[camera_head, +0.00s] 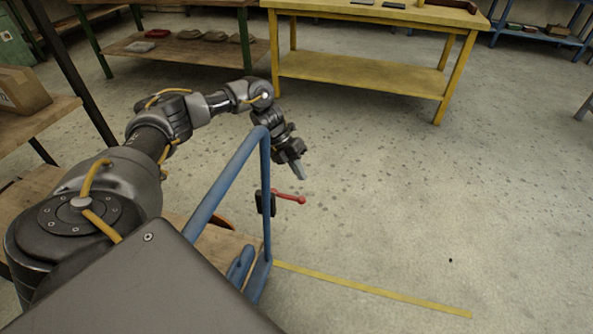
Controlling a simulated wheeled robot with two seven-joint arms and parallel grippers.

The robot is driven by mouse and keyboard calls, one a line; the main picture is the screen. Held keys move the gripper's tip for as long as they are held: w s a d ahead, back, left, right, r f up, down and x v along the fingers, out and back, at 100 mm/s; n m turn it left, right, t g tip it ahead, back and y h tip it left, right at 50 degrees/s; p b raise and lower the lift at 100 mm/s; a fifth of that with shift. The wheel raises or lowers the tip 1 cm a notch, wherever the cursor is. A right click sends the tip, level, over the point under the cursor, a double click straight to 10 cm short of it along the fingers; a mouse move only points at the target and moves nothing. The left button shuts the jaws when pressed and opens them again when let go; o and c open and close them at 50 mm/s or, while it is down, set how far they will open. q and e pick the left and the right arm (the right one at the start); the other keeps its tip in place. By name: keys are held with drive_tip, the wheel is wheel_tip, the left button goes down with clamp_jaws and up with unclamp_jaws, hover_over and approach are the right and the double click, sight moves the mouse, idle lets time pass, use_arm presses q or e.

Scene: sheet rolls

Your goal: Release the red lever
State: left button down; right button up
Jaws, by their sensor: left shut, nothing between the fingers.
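The red lever (289,197) has a thin red arm with a rounded knob at its right end. It sticks out to the right from a black mount (265,203) on the upright of a blue metal frame (266,160). My left gripper (300,173) is shut and empty. In the picture it is just above the lever, pointing down, with a visible gap between fingertips and lever. My left arm reaches across behind the blue frame. My right gripper is not in view.
A yellow table (360,72) stands at the back, beside a wooden workbench with shelf (190,52). A cardboard box (20,88) sits on a bench at the left. A yellow floor line (375,290) runs right from the frame. The floor at the right is clear.

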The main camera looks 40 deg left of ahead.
use_arm(q)
wheel_tip(320, 180, up, 6)
drive_tip(key=w+d, duration=0.1)
drive_tip(key=shift+w+d+r, duration=0.2)
drive_tip(key=shift+w+d, duration=0.1)
drive_tip(key=shift+d, duration=0.05)
idle(0.3)
